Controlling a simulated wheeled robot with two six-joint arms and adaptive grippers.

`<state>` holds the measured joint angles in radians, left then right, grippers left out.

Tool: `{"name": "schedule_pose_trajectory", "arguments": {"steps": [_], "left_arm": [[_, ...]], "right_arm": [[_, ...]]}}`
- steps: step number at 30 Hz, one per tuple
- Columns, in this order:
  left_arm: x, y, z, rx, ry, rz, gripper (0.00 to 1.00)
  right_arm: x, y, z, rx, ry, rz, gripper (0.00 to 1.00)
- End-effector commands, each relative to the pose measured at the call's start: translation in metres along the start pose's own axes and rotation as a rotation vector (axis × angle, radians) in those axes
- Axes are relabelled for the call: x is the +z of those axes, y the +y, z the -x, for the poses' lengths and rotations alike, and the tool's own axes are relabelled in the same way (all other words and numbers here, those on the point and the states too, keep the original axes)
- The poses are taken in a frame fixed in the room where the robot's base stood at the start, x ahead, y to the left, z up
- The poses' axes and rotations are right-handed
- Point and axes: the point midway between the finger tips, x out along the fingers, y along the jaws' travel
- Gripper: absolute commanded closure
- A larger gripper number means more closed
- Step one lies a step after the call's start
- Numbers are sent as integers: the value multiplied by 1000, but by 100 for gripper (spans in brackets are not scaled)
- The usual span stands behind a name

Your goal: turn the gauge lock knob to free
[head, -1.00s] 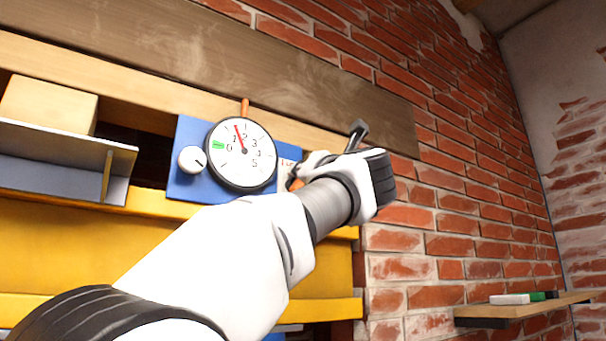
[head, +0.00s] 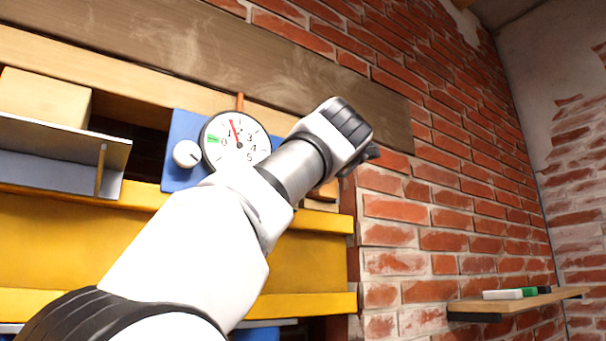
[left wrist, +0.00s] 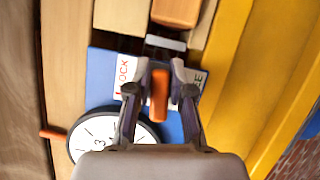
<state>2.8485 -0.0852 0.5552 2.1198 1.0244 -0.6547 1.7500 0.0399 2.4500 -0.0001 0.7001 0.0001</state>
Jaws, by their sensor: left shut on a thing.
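The gauge lock knob (left wrist: 159,95) is an orange bar on a blue panel (left wrist: 104,68). In the left wrist view it stands between a red-lettered LOCK label (left wrist: 124,76) on the left and a partly covered label (left wrist: 197,81) ending in E on the right. My left gripper (left wrist: 159,74) is shut on the knob, one finger on each side. In the head view my left wrist and hand (head: 325,140) hide the knob and labels. The round white gauge (head: 232,154) has a red needle between its low numbers and a green mark near 0. My right gripper is not in view.
A white round knob (head: 187,154) sits left of the gauge. Yellow beams (head: 100,235) run below the panel, and a metal ledge (head: 50,160) with a wooden block (head: 45,97) is at left. A small shelf (head: 520,303) projects from the brick wall at right.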

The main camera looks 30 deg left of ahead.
Motion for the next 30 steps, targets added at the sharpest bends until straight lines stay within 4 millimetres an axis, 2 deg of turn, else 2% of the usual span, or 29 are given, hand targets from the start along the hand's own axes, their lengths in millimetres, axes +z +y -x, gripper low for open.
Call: {"name": "schedule_pose_trajectory", "arguments": {"steps": [12, 26, 27, 29, 30], "left_arm": [[0, -6, -2, -76, 2, -165, 100], [-1, -6, -1, -82, 4, -181, 100], [-1, -6, -1, -82, 4, -181, 78], [-1, -6, -1, -82, 4, -181, 57], [-1, -5, -1, -81, 4, -181, 56]], "right_arm": [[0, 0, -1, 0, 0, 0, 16], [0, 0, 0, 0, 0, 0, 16], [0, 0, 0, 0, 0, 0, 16], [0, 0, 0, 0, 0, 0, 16], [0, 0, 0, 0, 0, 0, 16]]}}
